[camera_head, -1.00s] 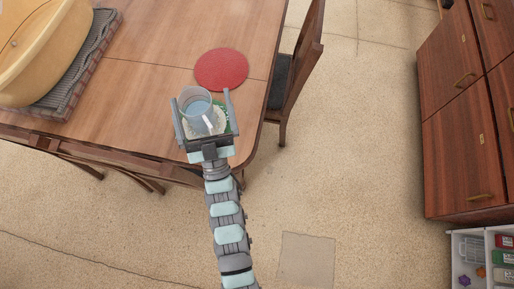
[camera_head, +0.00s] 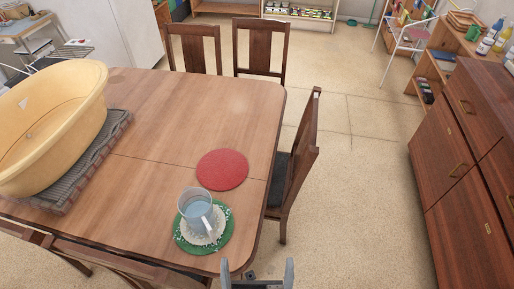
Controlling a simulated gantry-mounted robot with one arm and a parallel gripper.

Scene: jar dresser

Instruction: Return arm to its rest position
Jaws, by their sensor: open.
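My gripper (camera_head: 257,272) is at the bottom edge of the view, with its two grey fingers apart and nothing between them. It is below and to the right of the near table edge, clear of the glass. Most of my arm is out of view. A clear glass mug (camera_head: 196,209) stands upright on a green and white patterned mat (camera_head: 187,243) near the table's front right corner.
The wooden table (camera_head: 165,120) also holds a red round mat (camera_head: 222,170) and a yellow tub (camera_head: 45,125) on a grey woven mat (camera_head: 122,124). A chair (camera_head: 308,150) stands at the table's right side. A dresser (camera_head: 455,185) is at right. Open floor (camera_head: 350,215) lies between.

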